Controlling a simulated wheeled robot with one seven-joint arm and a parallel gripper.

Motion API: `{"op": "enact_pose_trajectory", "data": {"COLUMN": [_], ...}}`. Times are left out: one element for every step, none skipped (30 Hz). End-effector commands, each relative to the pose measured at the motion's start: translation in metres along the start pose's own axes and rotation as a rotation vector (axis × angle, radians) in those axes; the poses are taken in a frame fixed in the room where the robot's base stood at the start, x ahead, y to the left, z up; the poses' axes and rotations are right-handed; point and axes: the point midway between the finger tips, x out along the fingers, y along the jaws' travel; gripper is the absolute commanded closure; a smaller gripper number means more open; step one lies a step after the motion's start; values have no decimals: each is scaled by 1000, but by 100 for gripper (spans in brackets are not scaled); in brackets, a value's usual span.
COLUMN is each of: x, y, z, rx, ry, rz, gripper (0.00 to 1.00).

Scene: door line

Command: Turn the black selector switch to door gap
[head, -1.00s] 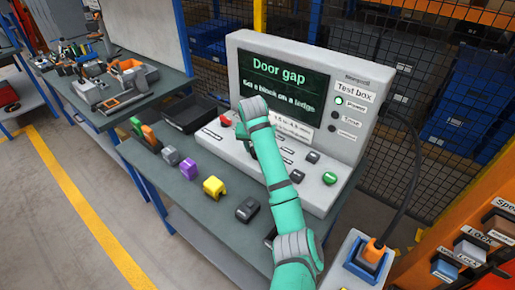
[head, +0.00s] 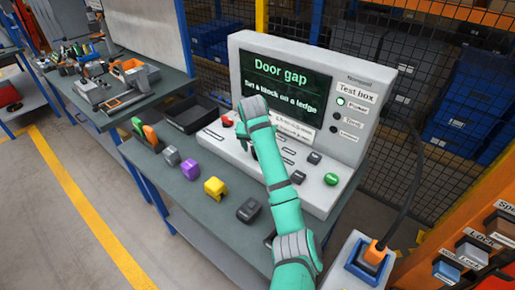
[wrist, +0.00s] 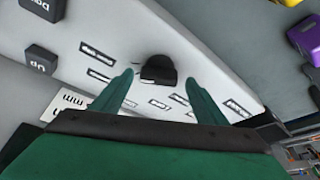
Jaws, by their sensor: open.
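The black selector switch (wrist: 158,70) is a round knob on the sloped pale panel of the test box, ringed by small dark labels too blurred to read. In the wrist view my gripper (wrist: 160,82) is open, with one green fingertip to each side of the knob and gaps between. I cannot tell its exact height above the panel. In the head view my arm reaches over the test box (head: 352,145) and hides most of the switch. The screen (head: 283,88) reads "Door gap" with a smaller line about a block on a ledge.
A red button (head: 227,120), black buttons (head: 298,177) and a green button (head: 331,179) sit on the panel. A black tray (head: 190,117) stands left of the box. A cable hangs right.

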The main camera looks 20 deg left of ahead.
Motion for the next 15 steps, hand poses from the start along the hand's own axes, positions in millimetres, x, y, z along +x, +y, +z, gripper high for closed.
{"op": "enact_pose_trajectory", "data": {"x": [-6, -10, -16, -22, -27, -35, -41, -46, -54, -60, -65, -72, -76, -81, -86], "y": [0, 1, 1, 1, 1, 0, 0, -1, -2, -3, -3, -4, -4, -3, -3], "z": [-1, -1, -2, -2, -2, -2, -2, -2, -2, -2, -2, -2, -2, -2, -2], "rx": [1, 1, 1, 1, 1, 0, 0, -1, -2, -3, -4, -4, -4, -4, -4], "ry": [3, 3, 3, 5, 4, 5, 5, 5, 4, 4, 4, 4, 5, 5, 5], "rz": [-1, -1, -1, -1, -1, -1, -1, -2, -2, -2, -3, -3, -3, -2, -2], "gripper": [33, 33, 33, 33, 33, 33, 33, 33, 33, 33, 33, 33, 33, 33, 33]}}
